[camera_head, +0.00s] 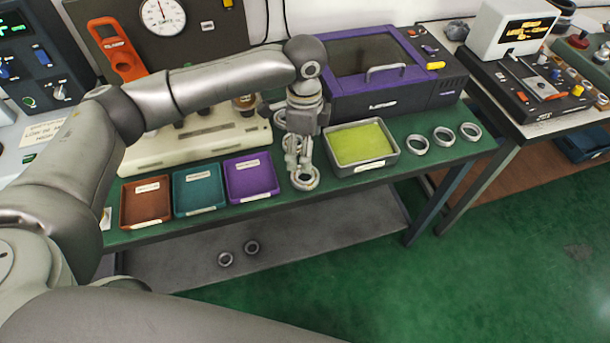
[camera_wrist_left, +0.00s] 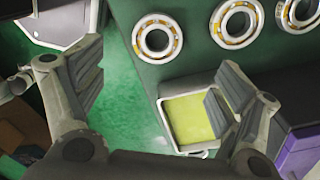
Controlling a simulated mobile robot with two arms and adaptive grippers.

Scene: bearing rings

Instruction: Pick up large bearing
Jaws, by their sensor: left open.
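Three metal bearing rings lie in a row on the green bench top, right of the yellow-green tray (camera_head: 333,168): a near-left one (camera_head: 417,144), a middle one (camera_head: 444,136) and a far-right one (camera_head: 470,132). In the left wrist view they run along the top: one ring (camera_wrist_left: 136,40), a second (camera_wrist_left: 217,27), and a third (camera_wrist_left: 283,15) cut by the edge. I cannot tell surely which is largest. My left gripper (camera_head: 301,165) hangs left of the tray, apart from the three rings. In the wrist view its fingers (camera_wrist_left: 158,88) are spread and empty. My right gripper is not seen.
Brown (camera_head: 126,216), teal (camera_head: 180,208) and purple (camera_head: 232,197) trays line the front edge. A purple machine (camera_head: 350,105) stands behind the yellow-green tray. A second bench (camera_head: 500,125) stands to the right.

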